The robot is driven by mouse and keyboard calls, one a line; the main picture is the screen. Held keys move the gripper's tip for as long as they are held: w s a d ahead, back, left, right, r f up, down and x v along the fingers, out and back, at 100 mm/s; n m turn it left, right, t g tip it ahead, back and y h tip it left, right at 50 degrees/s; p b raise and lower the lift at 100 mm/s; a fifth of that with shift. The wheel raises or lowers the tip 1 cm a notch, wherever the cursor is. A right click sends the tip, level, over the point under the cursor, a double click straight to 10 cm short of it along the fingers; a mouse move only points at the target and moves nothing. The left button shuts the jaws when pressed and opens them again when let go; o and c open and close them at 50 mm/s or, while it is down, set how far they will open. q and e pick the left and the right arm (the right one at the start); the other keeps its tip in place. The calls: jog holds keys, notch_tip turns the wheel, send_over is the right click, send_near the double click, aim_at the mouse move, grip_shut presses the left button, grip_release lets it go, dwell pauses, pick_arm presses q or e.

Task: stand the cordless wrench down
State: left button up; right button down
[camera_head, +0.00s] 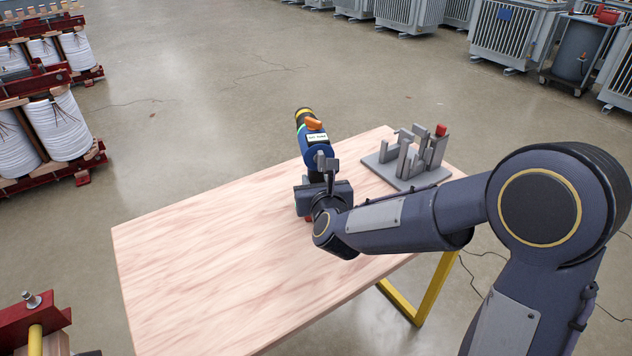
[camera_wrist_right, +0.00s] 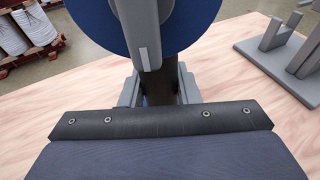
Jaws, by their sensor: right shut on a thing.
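The cordless wrench (camera_head: 306,130) has a blue body, a black and yellow end, an orange part and a white label. My right gripper (camera_head: 324,168) is shut on it, over the table. In the right wrist view, the gripper fingers (camera_wrist_right: 160,88) close around the wrench's dark handle, below its round blue body (camera_wrist_right: 200,22). My gripper and arm hide much of the wrench's lower part in the head view. Whether its foot touches the table I cannot tell. My left gripper is not in view.
The pale wooden table (camera_head: 200,260) is bare at left and front. A grey stand with uprights and a red-topped piece (camera_head: 405,178) sits at its back right corner, also in the right wrist view (camera_wrist_right: 275,58). Coil units (camera_head: 60,125) stand on the floor at left.

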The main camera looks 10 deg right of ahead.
jog(key=c, duration=1)
grip_release()
jog(key=shift+r, duration=0.1)
jog(key=shift+s+f, duration=0.1)
jog(key=shift+f, duration=0.15)
jog(key=v, duration=0.7)
jog(key=shift+s+r, duration=0.25)
jog(key=shift+s, duration=0.05)
